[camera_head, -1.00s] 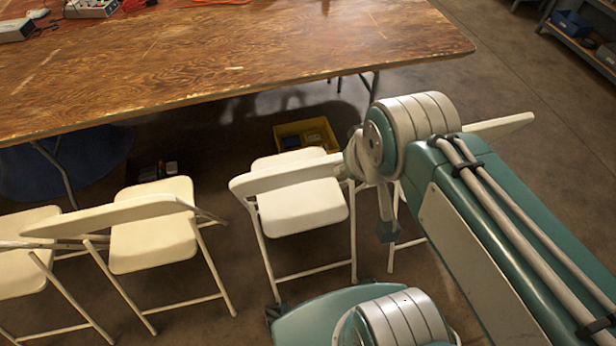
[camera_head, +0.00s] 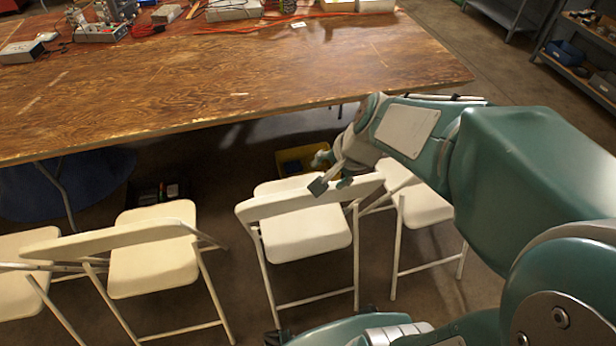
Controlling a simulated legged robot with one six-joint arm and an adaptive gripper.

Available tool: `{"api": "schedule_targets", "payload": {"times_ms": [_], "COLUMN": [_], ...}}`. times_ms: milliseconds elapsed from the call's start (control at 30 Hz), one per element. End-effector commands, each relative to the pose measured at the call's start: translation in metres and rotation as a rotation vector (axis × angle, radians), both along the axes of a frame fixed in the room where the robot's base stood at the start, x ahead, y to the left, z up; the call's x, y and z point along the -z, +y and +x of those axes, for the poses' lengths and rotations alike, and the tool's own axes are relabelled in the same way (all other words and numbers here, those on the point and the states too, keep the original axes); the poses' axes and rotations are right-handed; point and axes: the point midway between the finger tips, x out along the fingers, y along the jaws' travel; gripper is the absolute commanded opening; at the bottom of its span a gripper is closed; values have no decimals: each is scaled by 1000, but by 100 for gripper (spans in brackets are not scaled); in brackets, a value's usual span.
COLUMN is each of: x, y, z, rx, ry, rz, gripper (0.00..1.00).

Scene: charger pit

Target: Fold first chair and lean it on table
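Several white folding chairs stand unfolded in a row at the near side of the wooden table (camera_head: 300,65). The chair (camera_head: 300,235) in the middle has its backrest toward me. Another chair (camera_head: 425,208) stands to its right, partly hidden by my arm. Two chairs stand at the left, one (camera_head: 150,265) whole and one (camera_head: 15,280) cut by the picture edge. My gripper (camera_head: 331,184) is at the top of the middle chair's backrest, toward its right end. Its fingers look spread apart. I cannot tell whether they touch the backrest.
A yellow bin (camera_head: 297,158) sits on the floor under the table. A dark box (camera_head: 160,192) lies under the table at the left. Electronic boxes (camera_head: 100,30) and red cables lie on the table. Shelves (camera_head: 575,70) stand at the far right.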

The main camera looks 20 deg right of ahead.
Motion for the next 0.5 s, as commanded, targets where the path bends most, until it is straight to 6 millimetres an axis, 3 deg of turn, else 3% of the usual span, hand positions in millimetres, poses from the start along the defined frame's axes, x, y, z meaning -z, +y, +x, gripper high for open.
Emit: {"api": "schedule_targets", "payload": {"times_ms": [300, 500], "x": [64, 80], "y": [-31, -38], "z": [47, 56], "rx": [444, 551], "ry": [140, 168], "rz": [231, 277], "gripper": [74, 74]}}
